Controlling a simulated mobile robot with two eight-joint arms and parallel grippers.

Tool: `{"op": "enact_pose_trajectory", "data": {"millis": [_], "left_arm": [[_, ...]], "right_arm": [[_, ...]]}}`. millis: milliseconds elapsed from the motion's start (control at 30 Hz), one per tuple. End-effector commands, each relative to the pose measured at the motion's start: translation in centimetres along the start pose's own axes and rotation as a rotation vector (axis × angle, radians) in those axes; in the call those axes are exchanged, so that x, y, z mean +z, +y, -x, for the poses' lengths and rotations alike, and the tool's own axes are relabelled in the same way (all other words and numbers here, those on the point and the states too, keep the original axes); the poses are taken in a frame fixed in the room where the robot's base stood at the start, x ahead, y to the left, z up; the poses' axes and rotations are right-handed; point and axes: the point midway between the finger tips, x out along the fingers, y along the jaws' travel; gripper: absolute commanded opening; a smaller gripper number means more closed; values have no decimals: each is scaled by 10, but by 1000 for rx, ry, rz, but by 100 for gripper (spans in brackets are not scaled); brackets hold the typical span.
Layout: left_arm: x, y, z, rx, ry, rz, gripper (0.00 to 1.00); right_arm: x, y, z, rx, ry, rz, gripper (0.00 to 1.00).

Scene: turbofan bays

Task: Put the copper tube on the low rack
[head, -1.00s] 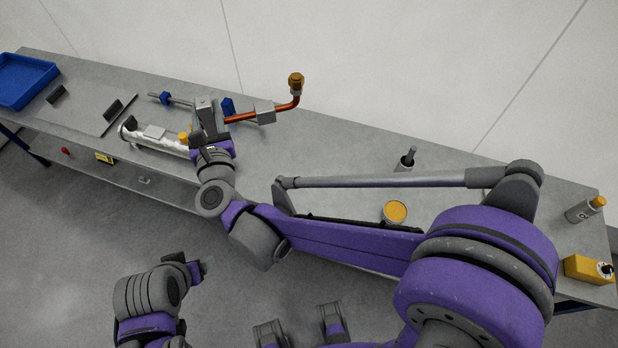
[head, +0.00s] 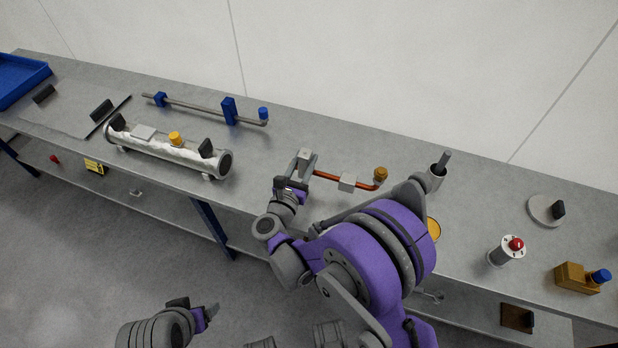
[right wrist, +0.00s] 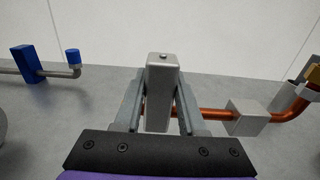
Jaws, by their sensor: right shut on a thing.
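The copper tube (head: 328,176) is a thin orange-brown pipe with grey blocks along it and an upturned right end with a brass fitting (head: 380,173). My right gripper (head: 305,163) is shut on the grey block at its left end. In the right wrist view the block (right wrist: 160,95) sits between the fingers, and the tube (right wrist: 190,115) runs right. I cannot tell whether the tube touches the bench. A flat grey plate (head: 70,108) with two dark upright blocks, possibly the low rack, lies at the far left. My left gripper (head: 208,312) is low at the bottom, its jaws unclear.
A pale wrapped cylinder (head: 160,152) and a steel pipe on blue supports (head: 229,110) lie left of my right gripper. A grey cup with a rod (head: 437,176) stands just right of the tube. A blue tray (head: 20,82) is at the far left.

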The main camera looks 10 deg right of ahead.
Motion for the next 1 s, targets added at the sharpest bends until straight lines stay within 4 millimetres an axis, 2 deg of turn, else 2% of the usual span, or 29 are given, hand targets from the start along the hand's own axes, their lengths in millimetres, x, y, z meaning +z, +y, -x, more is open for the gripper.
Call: {"op": "enact_pose_trajectory", "data": {"millis": [33,233,400,800,833,1000], "left_arm": [[1,0,-4,0,-1,0,75],[2,0,-8,0,-3,0,75],[5,0,-17,0,-6,0,75],[6,0,-21,0,-7,0,75],[6,0,-21,0,-7,0,75],[6,0,-20,0,-7,0,75]], "right_arm": [[-8,0,0,0,-1,2,0],[-22,0,0,1,-1,2,0],[-47,0,0,1,0,2,0],[-53,0,0,1,-1,2,0],[-54,0,0,1,0,0,42],[-52,0,0,1,0,0,70]]}}
